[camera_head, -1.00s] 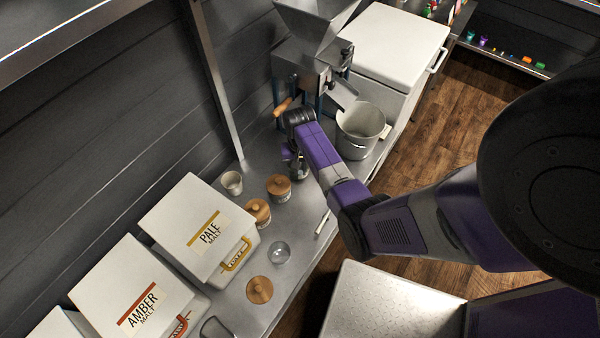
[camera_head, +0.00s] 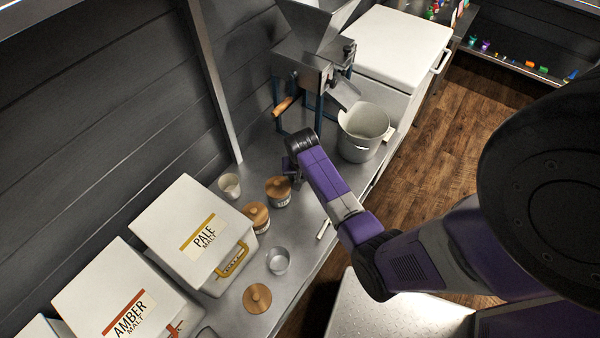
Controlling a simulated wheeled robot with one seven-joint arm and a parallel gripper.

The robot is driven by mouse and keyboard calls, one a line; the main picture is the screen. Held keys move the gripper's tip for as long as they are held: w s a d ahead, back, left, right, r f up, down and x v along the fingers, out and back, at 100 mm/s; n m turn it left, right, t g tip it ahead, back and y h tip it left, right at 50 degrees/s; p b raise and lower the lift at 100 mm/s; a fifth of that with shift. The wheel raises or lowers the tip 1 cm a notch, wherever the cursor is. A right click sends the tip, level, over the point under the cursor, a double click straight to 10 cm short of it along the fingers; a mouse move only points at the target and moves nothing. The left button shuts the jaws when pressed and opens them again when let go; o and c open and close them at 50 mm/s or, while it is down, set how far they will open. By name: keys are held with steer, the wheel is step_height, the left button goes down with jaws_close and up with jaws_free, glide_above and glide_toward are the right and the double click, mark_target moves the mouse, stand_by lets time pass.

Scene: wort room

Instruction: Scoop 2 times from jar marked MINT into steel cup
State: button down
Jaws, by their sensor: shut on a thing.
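My gripper (camera_head: 292,173) is at the end of the purple arm, low over the counter, just right of a lidded jar. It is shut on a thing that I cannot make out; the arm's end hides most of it. Two jars with wooden lids, a right one (camera_head: 278,191) and a left one (camera_head: 257,217), stand side by side; their labels are too small to read. A round, open grey cup (camera_head: 278,261), which looks like the steel cup, stands in front of the pale malt bin. No jar marked MINT can be made out.
A wooden lid (camera_head: 257,298) is near the counter's front edge. A small pale cup (camera_head: 229,185) stands by the wall. The PALE bin (camera_head: 190,225) and AMBER bin (camera_head: 120,290) fill the left. A mill (camera_head: 305,70) and a bucket (camera_head: 364,132) stand behind my gripper.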

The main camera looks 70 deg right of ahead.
steer(key=shift+s+a+f+h, duration=0.2)
steer(key=shift+a+h, duration=0.1)
steer(key=shift+a, duration=0.2)
steer(key=shift+s+a+r+t+h+b, duration=0.3)
steer(key=shift+a+r+t+h, duration=0.25)
steer(key=shift+h, duration=0.35)
steer(key=shift+s+a+r+t+h+b, duration=0.2)
steer(key=shift+a+r+t+h+b, duration=0.25)
steer(key=shift+h, duration=0.45)
steer(key=shift+r, duration=0.1)
